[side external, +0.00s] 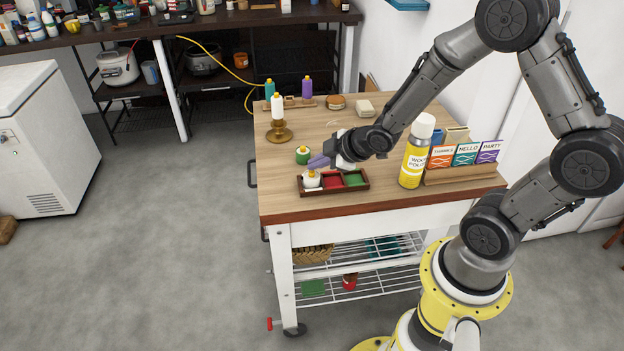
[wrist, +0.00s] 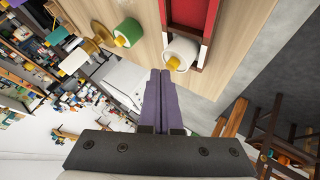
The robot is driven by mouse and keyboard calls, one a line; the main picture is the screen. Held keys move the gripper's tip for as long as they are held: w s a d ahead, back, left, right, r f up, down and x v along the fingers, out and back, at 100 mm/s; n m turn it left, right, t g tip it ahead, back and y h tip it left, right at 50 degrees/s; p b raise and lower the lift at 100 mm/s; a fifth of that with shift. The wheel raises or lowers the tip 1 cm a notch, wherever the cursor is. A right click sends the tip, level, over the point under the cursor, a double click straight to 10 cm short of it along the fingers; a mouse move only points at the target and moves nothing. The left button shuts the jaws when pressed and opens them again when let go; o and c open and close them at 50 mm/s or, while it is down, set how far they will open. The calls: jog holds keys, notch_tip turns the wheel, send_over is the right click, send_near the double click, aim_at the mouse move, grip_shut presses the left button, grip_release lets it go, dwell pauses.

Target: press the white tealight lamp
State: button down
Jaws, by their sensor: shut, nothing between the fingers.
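The white tealight lamp (side external: 312,181) is a short white cylinder with a yellow tip. It sits upright in the left compartment of a dark wooden tray (side external: 338,191) near the table's front edge. The wrist view shows the lamp (wrist: 183,49) just above and right of the fingertips. My gripper (side external: 313,163) is shut and empty, its purple fingers pressed together just above the lamp's top. The shut fingers also show in the wrist view (wrist: 160,73), close to the yellow tip. I cannot tell whether they touch it.
A green tealight (side external: 302,155) stands behind the tray, with a white candle (side external: 277,106) in a brass holder (side external: 279,132) beyond it. The tray's other compartments are red and green. A yellow spray can (side external: 413,160) and a card rack (side external: 465,174) stand to the right.

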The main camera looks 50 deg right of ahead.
aim_at(317, 176)
jog(key=shift+f, duration=0.2)
dwell(0.5)
jog(key=shift+f, duration=0.3)
jog(key=shift+r, duration=0.55)
jog(key=shift+r, duration=2.9)
